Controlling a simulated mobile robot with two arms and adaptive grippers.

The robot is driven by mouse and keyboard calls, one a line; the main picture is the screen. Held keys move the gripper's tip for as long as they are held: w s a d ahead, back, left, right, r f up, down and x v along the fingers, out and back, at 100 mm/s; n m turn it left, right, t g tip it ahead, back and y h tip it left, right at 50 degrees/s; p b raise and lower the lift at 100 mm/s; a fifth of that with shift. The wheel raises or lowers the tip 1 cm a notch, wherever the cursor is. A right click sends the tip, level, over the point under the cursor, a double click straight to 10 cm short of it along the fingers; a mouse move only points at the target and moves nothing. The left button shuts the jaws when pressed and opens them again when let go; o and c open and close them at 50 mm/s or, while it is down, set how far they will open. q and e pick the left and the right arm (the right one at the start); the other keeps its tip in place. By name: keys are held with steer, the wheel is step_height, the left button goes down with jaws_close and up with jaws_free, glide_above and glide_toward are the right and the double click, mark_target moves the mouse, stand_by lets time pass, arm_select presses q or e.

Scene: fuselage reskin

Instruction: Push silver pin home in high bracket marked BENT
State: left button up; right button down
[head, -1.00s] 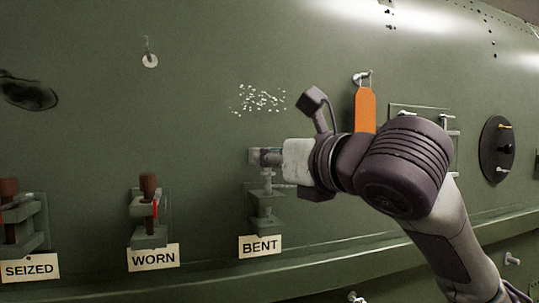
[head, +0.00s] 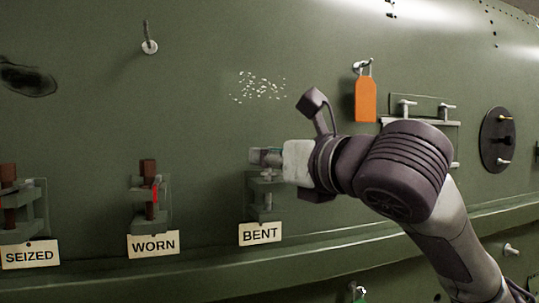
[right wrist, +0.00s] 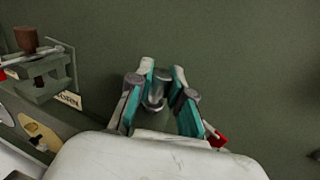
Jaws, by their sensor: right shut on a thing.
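The bracket marked BENT (head: 265,214) stands on the green panel, left of centre in the head view, above its white BENT label (head: 260,233). My right gripper (head: 264,157) is at the bracket's top and is shut on the upper end of the silver pin (head: 267,200). The pin stands upright and part of it shows between the bracket's lugs. In the right wrist view, the pin's round silver top (right wrist: 155,88) sits between the teal-lined fingers. The gripper hides how the pin meets the upper lug. My left gripper is not in view.
The WORN bracket (head: 149,212) and the SEIZED bracket (head: 20,222), each with a brown pin, are to the left. An orange tag (head: 366,100) hangs above my right arm. A ledge runs below the brackets.

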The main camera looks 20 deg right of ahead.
steer(key=shift+f, duration=0.45)
steer(key=c, duration=1)
jaws_free()
steer(key=shift+v, duration=2.5)
